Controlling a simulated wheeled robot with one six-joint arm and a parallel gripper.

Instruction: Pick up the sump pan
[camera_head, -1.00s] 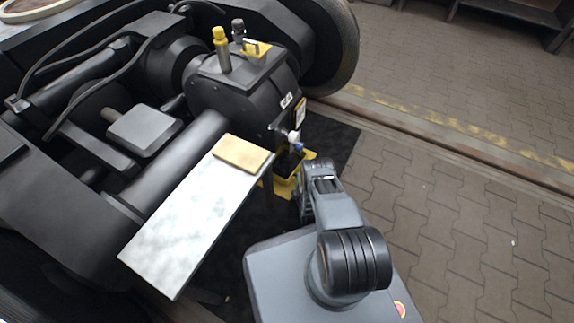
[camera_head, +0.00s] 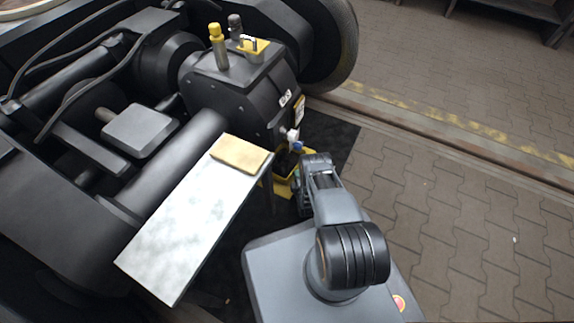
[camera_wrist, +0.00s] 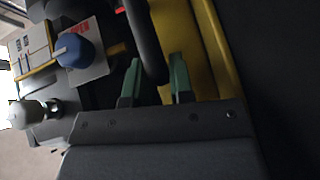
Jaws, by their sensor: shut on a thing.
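The sump pan is a yellow box with a dark inside, low beneath the dark gearbox housing in the head view (camera_head: 283,184). My arm covers part of it. In the wrist view, its yellow side (camera_wrist: 178,45) runs up from my gripper (camera_wrist: 156,84). A thick black bar (camera_wrist: 146,40), which looks like the pan's handle, lies between the two green fingertips. My gripper is shut on this bar. In the head view, my gripper (camera_head: 302,190) is at the pan's right side. Whether the pan touches the floor is hidden.
A valve with blue and white parts (camera_head: 294,142) sits just above the pan; the wrist view shows a blue knob (camera_wrist: 75,50) and a white knob (camera_wrist: 27,113).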

